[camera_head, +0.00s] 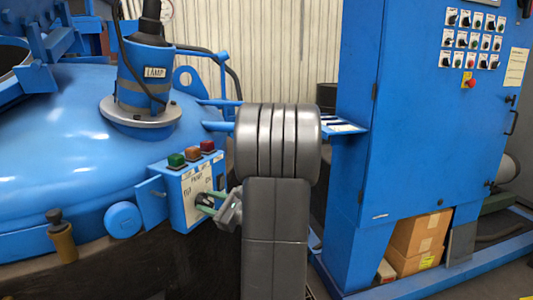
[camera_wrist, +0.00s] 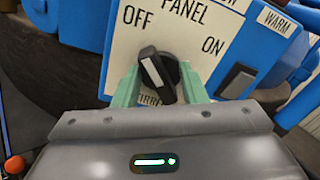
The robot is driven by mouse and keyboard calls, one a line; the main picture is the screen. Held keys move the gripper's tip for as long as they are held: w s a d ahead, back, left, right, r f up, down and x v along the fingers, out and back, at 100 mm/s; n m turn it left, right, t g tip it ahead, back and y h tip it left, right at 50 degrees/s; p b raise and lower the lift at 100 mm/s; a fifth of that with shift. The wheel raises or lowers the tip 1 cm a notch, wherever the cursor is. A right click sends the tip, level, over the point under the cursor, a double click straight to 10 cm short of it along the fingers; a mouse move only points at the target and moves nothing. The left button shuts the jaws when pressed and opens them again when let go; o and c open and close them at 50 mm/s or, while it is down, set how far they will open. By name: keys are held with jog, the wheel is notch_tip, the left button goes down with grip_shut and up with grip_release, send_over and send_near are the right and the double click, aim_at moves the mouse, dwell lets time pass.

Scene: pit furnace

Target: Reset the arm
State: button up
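My gripper (camera_head: 208,202) is at the front of a small blue control box (camera_head: 181,212) with a white panel face. In the wrist view, my gripper's two green fingers (camera_wrist: 160,72) are spread apart, one on each side of a black rotary knob (camera_wrist: 157,72) with a white pointer. The pointer leans up and left, toward the OFF label (camera_wrist: 136,17); the ON label (camera_wrist: 213,46) is on the right. The fingers hold nothing that I can see, though whether they touch the knob's sides is unclear. In the head view my arm hides part of the area beside the box.
A black rocker switch (camera_wrist: 236,80) is right of the knob.

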jog(key=shift+w+r+m+p, duration=0.1)
jog(key=shift+m+p, duration=1.3)
jog(key=shift+m, duration=0.1)
